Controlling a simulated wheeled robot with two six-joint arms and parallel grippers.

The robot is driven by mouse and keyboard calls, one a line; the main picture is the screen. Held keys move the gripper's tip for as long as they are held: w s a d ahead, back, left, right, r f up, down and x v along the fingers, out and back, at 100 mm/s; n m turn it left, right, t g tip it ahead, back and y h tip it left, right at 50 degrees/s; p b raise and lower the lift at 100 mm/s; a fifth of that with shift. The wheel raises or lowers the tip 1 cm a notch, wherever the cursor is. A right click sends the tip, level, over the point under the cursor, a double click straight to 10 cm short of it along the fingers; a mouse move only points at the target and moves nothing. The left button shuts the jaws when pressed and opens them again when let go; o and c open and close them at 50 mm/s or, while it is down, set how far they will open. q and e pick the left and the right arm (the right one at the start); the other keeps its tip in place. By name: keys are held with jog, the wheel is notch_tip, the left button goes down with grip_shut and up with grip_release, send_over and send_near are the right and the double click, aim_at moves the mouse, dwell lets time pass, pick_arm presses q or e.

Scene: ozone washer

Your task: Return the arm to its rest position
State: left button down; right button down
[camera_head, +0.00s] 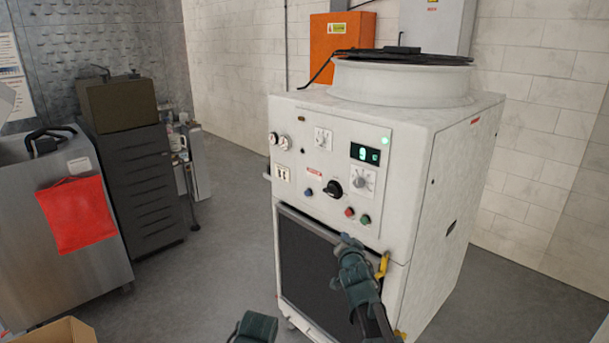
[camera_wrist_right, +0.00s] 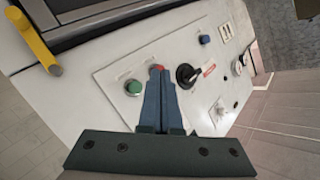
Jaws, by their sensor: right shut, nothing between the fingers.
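My right gripper (camera_head: 345,239) is in front of the white ozone washer (camera_head: 465,190), just below its control panel (camera_head: 318,160) in the head view. Its fingers are together and hold nothing. In the right wrist view the closed fingertips (camera_wrist_right: 158,74) point at the panel and partly cover the red button (camera_wrist_right: 156,67). The green button (camera_wrist_right: 133,87) is beside them. The head view shows the red button (camera_head: 349,212) uncovered, above the gripper; the gap to the panel is hard to judge.
A yellow handle (camera_head: 382,265) juts out close to the right gripper. The black knob (camera_head: 332,188) and lit green display (camera_head: 365,154) are on the panel. A steel cabinet with a red cloth (camera_head: 76,213) stands left. The grey floor (camera_head: 215,260) between is clear.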

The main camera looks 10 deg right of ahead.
jog(key=s+a+f+n+g+p, duration=0.6)
jog(key=s+a+g, duration=0.25)
jog(key=s, duration=0.55)
jog(key=s+a+f+n+g+p, duration=0.1)
jog(key=s+a+n+g, duration=0.2)
jog(key=s, duration=0.6)
jog(key=s+a+f+n+g+y, duration=0.1)
jog(key=s+a+n+g, duration=0.2)
jog(key=s, duration=0.7)
jog(key=shift+s+a+f+g+p, duration=0.2)
jog(key=shift+a+f+g+p, duration=0.15)
jog(key=shift+g, duration=0.2)
